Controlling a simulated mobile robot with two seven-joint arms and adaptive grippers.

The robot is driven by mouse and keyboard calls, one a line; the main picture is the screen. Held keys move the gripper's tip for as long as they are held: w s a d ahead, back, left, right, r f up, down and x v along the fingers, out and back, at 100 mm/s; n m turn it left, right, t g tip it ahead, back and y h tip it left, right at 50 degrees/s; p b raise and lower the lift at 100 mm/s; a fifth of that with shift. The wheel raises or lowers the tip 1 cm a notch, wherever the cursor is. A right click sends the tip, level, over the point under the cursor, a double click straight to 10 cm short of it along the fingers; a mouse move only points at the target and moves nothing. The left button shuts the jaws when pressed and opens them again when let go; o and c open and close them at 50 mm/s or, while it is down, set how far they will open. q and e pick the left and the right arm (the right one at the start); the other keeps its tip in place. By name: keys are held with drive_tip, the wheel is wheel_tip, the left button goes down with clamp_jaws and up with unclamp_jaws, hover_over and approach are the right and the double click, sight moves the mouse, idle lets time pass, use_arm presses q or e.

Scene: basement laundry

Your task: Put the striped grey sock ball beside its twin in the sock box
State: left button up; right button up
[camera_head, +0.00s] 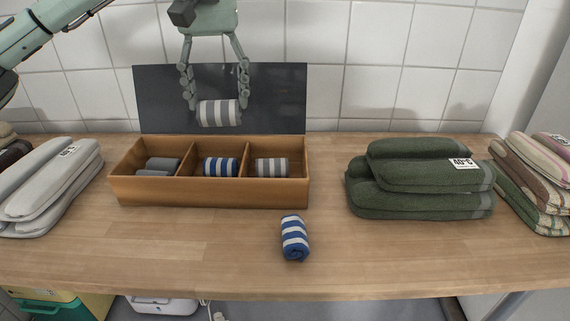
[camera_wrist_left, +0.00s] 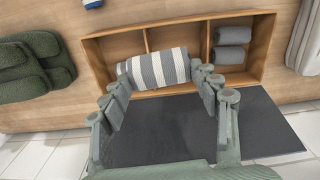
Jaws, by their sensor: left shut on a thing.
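My left gripper (camera_head: 216,104) is shut on the striped grey sock ball (camera_head: 219,113), holding it above the back of the wooden sock box (camera_head: 210,191), in front of the dark upright panel. The held ball also shows between the fingers in the left wrist view (camera_wrist_left: 158,69). Its grey-and-white twin (camera_head: 271,167) lies in the right compartment, with bare floor to its right. A blue striped ball (camera_head: 221,167) is in the middle compartment. Plain grey balls (camera_head: 161,164) are in the left one. In the left wrist view the held ball hides part of the box. My right gripper is not in view.
Another blue striped ball (camera_head: 294,238) lies on the wooden counter (camera_head: 180,243) in front of the box. Green towels (camera_head: 420,180) are stacked to the right, grey towels (camera_head: 50,180) to the left. The dark panel (camera_head: 155,95) stands along the box's back.

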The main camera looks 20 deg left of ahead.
use_arm(q)
drive_tip(key=shift+w+d+f, duration=0.25)
drive_tip(key=shift+d+f, duration=0.15)
drive_tip(key=shift+d, duration=0.15)
drive_tip(key=shift+w+d+f, duration=0.2)
drive_tip(key=shift+d+f, duration=0.15)
drive_tip(key=shift+d, duration=0.2)
drive_tip(key=w+d+f+p, duration=0.1)
drive_tip(key=w+d+f, duration=0.1)
drive_tip(key=d+f, duration=0.5)
drive_tip(key=shift+w+f, duration=0.3)
drive_tip(key=shift+f, duration=0.45)
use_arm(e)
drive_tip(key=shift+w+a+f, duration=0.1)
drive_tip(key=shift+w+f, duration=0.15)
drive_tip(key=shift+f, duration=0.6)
use_arm(q)
drive_tip(key=shift+f, duration=0.1)
